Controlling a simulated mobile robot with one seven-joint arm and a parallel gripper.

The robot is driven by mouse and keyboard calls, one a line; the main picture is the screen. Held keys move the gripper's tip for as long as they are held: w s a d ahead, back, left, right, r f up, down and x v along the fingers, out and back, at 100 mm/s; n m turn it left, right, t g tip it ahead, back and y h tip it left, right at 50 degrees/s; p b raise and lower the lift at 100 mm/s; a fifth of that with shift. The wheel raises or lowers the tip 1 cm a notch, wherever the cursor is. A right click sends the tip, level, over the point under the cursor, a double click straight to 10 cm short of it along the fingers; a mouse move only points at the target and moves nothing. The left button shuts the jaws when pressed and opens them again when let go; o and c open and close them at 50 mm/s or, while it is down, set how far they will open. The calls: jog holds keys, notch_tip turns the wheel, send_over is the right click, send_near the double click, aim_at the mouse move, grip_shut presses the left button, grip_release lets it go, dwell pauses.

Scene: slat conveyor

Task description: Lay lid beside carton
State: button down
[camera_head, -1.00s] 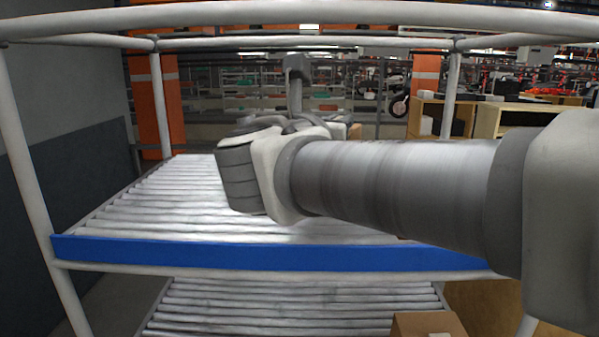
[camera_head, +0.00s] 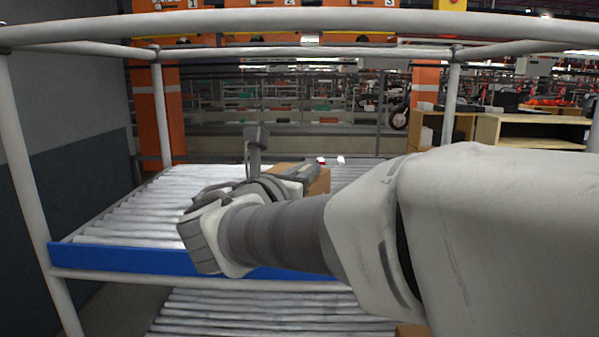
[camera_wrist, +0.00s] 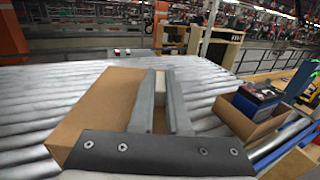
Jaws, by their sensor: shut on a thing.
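In the wrist view, my gripper (camera_wrist: 160,78) is shut on a pale block (camera_wrist: 159,90) standing on top of the brown cardboard lid (camera_wrist: 95,112). The lid is over the rollers, left of the carton; I cannot tell whether it touches them. The open brown carton (camera_wrist: 239,122) stands to the right with a dark blue and black item (camera_wrist: 257,101) inside. In the head view, a brown piece (camera_head: 319,183), seemingly the lid, shows past my gripper, and my arm hides the carton.
The slat rollers (camera_head: 130,212) have clear room at the left, behind a blue front rail (camera_head: 130,259). White frame posts (camera_head: 30,190) and a top bar (camera_head: 300,22) surround the deck. A lower roller deck (camera_head: 250,312) lies underneath. Two small red-and-white objects (camera_wrist: 122,52) sit at the far side.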

jog(key=shift+f, duration=0.15)
jog(key=c, duration=0.9)
grip_release()
jog(key=shift+r, duration=0.2)
jog(key=v, duration=1.2)
